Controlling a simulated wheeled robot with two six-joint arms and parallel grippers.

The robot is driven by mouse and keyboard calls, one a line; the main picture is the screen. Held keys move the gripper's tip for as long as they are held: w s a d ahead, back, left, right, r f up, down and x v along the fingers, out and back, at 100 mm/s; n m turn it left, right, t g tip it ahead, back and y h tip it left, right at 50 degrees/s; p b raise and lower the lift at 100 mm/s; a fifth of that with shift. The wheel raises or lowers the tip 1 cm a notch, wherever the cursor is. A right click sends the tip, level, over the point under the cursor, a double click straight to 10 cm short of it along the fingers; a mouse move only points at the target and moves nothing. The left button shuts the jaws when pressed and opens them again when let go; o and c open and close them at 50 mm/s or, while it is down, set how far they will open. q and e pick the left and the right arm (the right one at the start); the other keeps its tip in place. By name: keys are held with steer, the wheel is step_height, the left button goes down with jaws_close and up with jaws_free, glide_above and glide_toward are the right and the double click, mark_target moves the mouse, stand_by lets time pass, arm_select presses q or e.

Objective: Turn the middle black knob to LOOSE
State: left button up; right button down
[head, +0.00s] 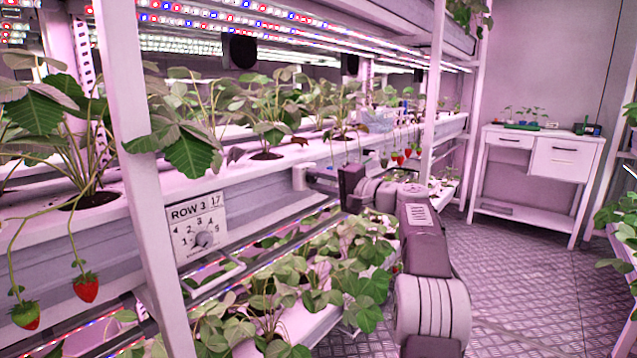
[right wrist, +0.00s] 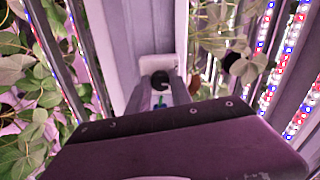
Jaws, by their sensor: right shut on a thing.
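A black knob (right wrist: 160,78) shows in the right wrist view on a pale block at the front of the shelf gutter. My right gripper (right wrist: 164,92) is shut on it, with a finger on either side. In the head view my right arm reaches in from the bottom right, and the right gripper (head: 322,177) is at the white block (head: 301,177) on the gutter's front face. The knob is hidden there by the gripper and block. No LOOSE marking can be read, so the knob's setting cannot be told. My left gripper is not in view.
A white post (head: 137,180) stands left of my arm. Strawberry plants fill the shelves above and below, with berries (head: 86,288) hanging out front. Open floor (head: 520,280) and a white desk (head: 541,135) lie at the right.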

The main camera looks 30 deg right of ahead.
steer(key=shift+f, duration=0.1)
steer(key=c, duration=1.2)
jaws_free()
steer(key=shift+o, duration=0.2)
steer(key=v, duration=0.9)
